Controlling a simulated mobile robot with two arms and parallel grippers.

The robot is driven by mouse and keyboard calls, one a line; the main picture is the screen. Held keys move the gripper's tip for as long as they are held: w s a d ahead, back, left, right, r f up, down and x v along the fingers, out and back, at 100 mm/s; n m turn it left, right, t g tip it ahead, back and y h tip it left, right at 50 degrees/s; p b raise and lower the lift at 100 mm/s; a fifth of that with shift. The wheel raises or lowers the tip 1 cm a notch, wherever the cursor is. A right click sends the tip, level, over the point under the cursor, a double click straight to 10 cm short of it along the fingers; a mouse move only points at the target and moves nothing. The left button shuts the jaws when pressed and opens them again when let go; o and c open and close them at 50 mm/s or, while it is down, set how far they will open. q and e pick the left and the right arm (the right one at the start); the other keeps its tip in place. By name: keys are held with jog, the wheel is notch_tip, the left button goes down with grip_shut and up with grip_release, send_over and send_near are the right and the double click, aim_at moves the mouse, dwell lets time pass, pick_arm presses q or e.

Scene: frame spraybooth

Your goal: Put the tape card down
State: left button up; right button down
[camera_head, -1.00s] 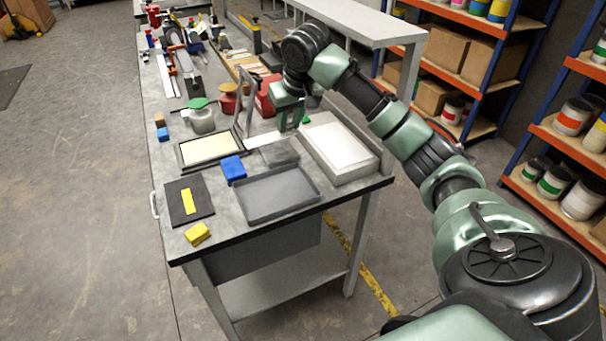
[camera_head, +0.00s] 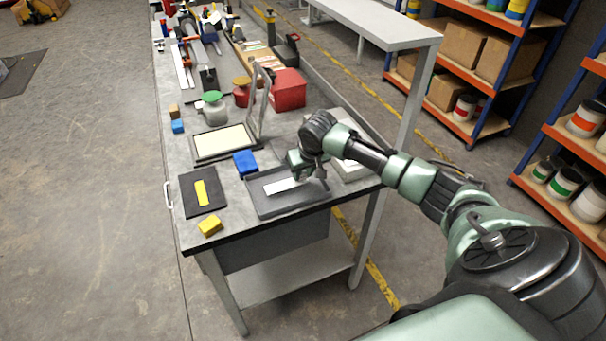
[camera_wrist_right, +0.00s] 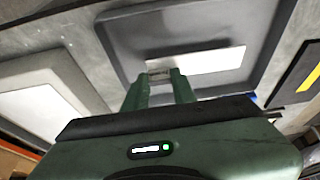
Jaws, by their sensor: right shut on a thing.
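The tape card, a flat white strip (camera_head: 283,186), is over the floor of the grey shallow tray (camera_head: 262,208) near the front of the bench. My right gripper (camera_head: 300,177) is shut on the card's right end in the head view. In the right wrist view the card (camera_wrist_right: 212,60) reaches out to the right from between the fingertips (camera_wrist_right: 158,76), inside the outline of the tray (camera_wrist_right: 232,22). I cannot tell whether the card touches the tray floor. My left gripper is not in view.
A blue block (camera_head: 245,163) stands behind the tray. A black plate with a yellow strip (camera_head: 201,193) and a yellow block (camera_head: 210,226) lie left. A pale framed panel (camera_head: 222,142) is behind. A pale tray (camera_wrist_right: 45,100) borders the grey tray in the wrist view.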

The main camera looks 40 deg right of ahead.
jog(key=shift+f, duration=0.8)
jog(key=shift+f, duration=0.15)
jog(key=c, duration=1.1)
grip_release()
jog(key=shift+c, duration=0.2)
jog(key=b+v, duration=0.1)
jog(key=v, duration=1.1)
jog(key=shift+a, duration=0.1)
